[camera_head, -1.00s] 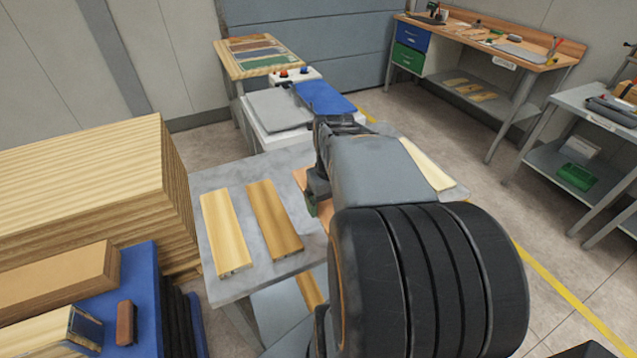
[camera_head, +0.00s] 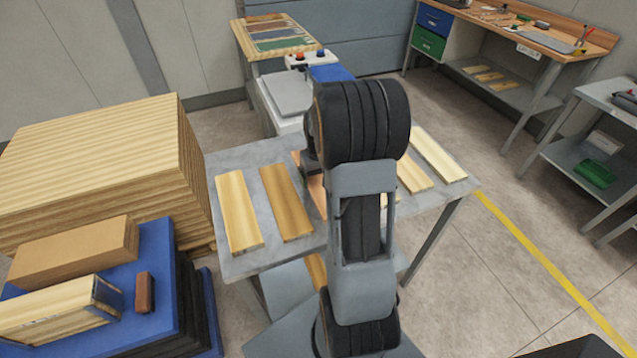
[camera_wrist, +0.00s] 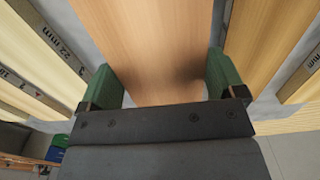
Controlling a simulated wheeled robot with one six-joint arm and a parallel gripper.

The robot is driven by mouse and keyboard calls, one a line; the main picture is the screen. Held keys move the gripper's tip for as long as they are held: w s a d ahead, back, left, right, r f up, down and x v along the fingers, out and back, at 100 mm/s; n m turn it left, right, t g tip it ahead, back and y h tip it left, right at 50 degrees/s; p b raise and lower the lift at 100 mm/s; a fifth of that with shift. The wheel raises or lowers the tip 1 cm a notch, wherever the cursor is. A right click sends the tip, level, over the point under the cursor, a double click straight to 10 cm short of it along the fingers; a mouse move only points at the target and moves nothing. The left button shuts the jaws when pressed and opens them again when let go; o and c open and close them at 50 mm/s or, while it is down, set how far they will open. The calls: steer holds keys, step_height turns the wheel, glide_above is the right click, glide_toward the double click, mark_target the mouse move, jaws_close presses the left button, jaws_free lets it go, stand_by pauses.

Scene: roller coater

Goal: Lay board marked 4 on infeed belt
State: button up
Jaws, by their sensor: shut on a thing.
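A reddish-brown board (camera_wrist: 155,40) lies between the green fingers of my gripper (camera_wrist: 166,84), which is shut on it. No number shows on its visible face. In the head view my arm hides most of the gripper, and only a strip of this board (camera_head: 315,188) shows over the grey table. I cannot tell whether it still touches the table. A white machine with a grey flat top (camera_head: 288,95) and a blue part (camera_head: 330,73) stands behind the table. I cannot tell which part is the infeed belt.
Pale and brown boards (camera_head: 238,212) (camera_head: 286,203) lie left of my arm on the grey table (camera_head: 235,268); more boards (camera_head: 438,153) lie right. A large wood stack (camera_head: 90,160) and a blue platform with blocks (camera_head: 150,290) stand left.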

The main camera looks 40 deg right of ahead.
mark_target(319, 178)
steer(key=shift+w+f, duration=0.15)
steer(key=shift+f, duration=1.55)
steer(key=shift+f, duration=0.1)
steer(key=shift+f, duration=0.15)
steer(key=o, duration=0.8)
